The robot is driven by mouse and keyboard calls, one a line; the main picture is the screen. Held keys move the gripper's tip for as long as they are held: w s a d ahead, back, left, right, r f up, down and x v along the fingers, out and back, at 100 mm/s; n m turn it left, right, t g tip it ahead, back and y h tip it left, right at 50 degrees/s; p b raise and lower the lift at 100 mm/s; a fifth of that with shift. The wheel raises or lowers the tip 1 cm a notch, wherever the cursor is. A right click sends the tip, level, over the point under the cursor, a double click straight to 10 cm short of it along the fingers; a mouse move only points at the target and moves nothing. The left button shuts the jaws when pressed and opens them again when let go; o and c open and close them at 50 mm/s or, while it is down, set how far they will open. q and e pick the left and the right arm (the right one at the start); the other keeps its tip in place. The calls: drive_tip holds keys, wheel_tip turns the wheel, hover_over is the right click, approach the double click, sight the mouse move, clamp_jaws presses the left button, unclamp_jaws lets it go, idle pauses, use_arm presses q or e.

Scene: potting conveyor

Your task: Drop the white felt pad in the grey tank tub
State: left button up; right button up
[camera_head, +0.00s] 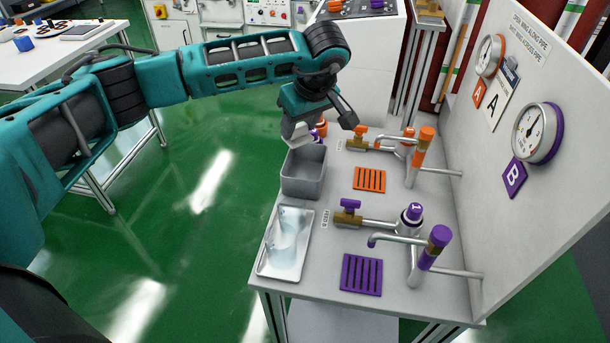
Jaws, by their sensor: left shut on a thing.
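The grey tub (303,187) stands at the back left of the white bench, open side up. My left gripper (299,132) comes in from the left and points down just above the tub's far edge. It is shut on the white felt pad (300,142), which shows only as a pale piece under the fingers. The arm hides part of the pad, and I cannot tell whether it touches the rim. My right gripper is not in view.
Orange (370,179) and purple (361,275) slotted mats lie under taps, with brass valves close to the tub's right. A panel with gauges (539,134) rises at the right.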

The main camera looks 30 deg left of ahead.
use_arm(q)
wheel_tip(320, 180, down, 2)
drive_tip(key=shift+f+b, duration=0.1)
drive_tip(key=shift+b, duration=0.3)
drive_tip(key=o, duration=1.1)
drive_tip(key=v, duration=1.3)
drive_tip(key=shift+s, duration=0.1)
